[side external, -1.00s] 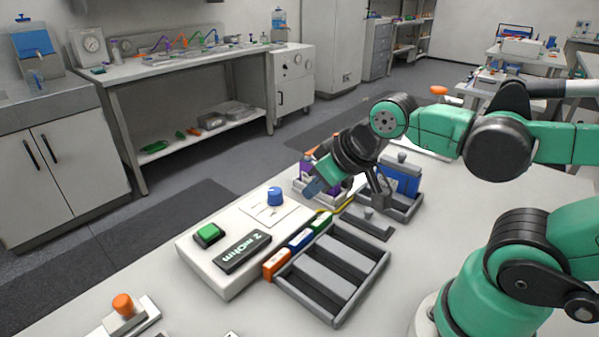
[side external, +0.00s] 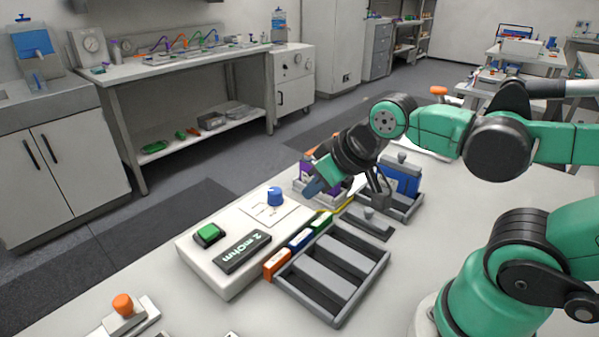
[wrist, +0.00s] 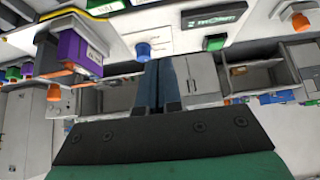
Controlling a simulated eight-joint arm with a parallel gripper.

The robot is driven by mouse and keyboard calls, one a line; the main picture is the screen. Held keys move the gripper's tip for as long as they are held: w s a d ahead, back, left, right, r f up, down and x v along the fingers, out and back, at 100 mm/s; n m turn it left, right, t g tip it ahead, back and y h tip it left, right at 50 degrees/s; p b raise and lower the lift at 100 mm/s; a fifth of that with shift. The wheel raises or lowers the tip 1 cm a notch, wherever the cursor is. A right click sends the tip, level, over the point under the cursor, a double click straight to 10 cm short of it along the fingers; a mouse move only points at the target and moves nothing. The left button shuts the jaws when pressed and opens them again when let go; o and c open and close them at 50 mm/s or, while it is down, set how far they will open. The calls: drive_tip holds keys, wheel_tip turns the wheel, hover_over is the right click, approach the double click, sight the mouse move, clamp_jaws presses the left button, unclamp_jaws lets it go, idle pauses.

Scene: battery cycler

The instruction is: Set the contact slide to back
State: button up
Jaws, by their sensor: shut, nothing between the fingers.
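The contact slide is not clearly marked. A small grey knob (side external: 369,212) stands on a dark flat plate behind the slotted tray, and an orange knob (side external: 123,304) stands on a white base at the lower left. I cannot tell which one is the slide. My gripper (side external: 312,188) is shut and empty, tilted down beside the purple block (side external: 332,188), and partly hides it. In the wrist view my blue-grey fingers (wrist: 160,84) are together, with the purple block (wrist: 74,48) to their left and apart from them.
A white console carries a green button (side external: 208,234), a blue dial (side external: 274,196) and a "2 mOhm" display (side external: 242,251). A grey slotted tray (side external: 345,311) lies in front. A blue block (side external: 402,181) sits in a grey holder. The table front is mostly free.

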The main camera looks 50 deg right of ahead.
drive_tip(key=o, duration=0.3)
drive_tip(key=shift+r, duration=0.1)
drive_tip(key=o, duration=0.5)
drive_tip(key=shift+m+g+h, duration=0.4)
drive_tip(key=shift+m+g, duration=0.3)
drive_tip(key=shift+m, duration=0.2)
drive_tip(key=w+d+r, duration=0.3)
drive_tip(key=shift+w+d, duration=0.15)
drive_tip(key=shift+d, duration=0.05)
drive_tip(key=shift+o, duration=0.2)
drive_tip(key=m+g, duration=0.6)
drive_tip(key=m, duration=0.1)
hover_over(338, 134)
drive_tip(key=shift+a+f+y, duration=0.2)
drive_tip(key=shift+f+y, duration=0.2)
drive_tip(key=shift+d+f, duration=0.2)
drive_tip(key=shift+f, duration=2.7)
clamp_jaws()
